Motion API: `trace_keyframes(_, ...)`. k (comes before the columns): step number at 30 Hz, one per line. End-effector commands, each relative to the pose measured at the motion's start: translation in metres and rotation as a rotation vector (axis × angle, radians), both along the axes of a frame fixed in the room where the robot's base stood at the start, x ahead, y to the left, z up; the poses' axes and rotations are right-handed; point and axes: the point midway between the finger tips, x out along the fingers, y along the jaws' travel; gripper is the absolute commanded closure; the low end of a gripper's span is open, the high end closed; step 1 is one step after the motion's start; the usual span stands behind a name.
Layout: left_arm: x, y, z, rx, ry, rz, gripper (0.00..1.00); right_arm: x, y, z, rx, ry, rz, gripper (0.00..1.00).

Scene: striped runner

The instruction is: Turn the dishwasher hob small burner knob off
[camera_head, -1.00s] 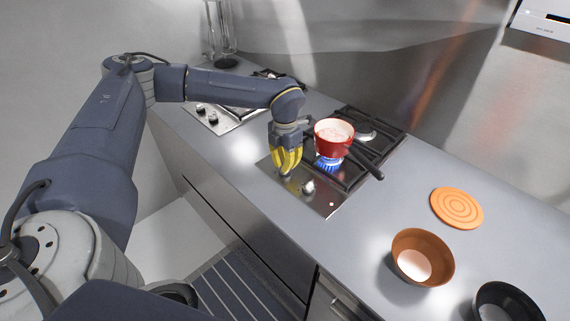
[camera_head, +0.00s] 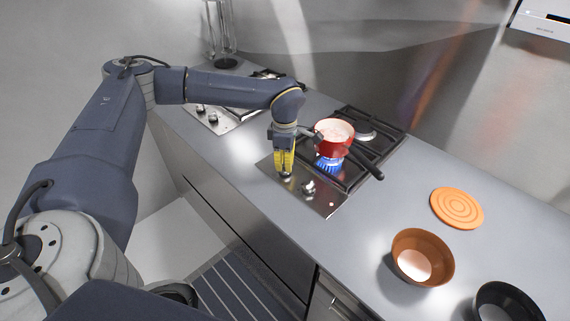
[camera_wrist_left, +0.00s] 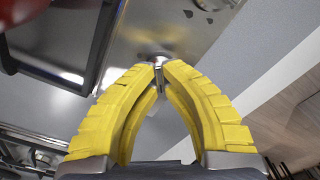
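The hob (camera_head: 330,203) is a steel plate with black grates and silver knobs along its front. A blue flame (camera_head: 328,164) burns under a red pot (camera_head: 333,143) with pale contents. My left gripper (camera_head: 284,174) points down at the knob nearer the left. In the left wrist view its yellow fingers (camera_wrist_left: 159,68) converge on that silver knob (camera_wrist_left: 151,56), with the knob's thin grip between the tips. The fingers hide most of this knob in the head view. A second knob (camera_head: 308,188) stands just right of the gripper. My right gripper is out of view.
An orange trivet (camera_head: 457,208), a brown bowl (camera_head: 423,250) and a black pan (camera_head: 505,301) sit to the right. Another hob (camera_head: 217,121) lies behind my left arm.

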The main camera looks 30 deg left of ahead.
Motion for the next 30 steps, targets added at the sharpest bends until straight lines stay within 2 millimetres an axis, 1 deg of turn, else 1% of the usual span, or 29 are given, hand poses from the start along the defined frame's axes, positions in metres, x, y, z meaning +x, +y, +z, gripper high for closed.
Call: trace_keyframes(30, 0.0002, -0.0001, 0.0003, 0.0, 0.0, -0.966, 1.0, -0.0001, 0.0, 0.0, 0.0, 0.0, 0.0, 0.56)
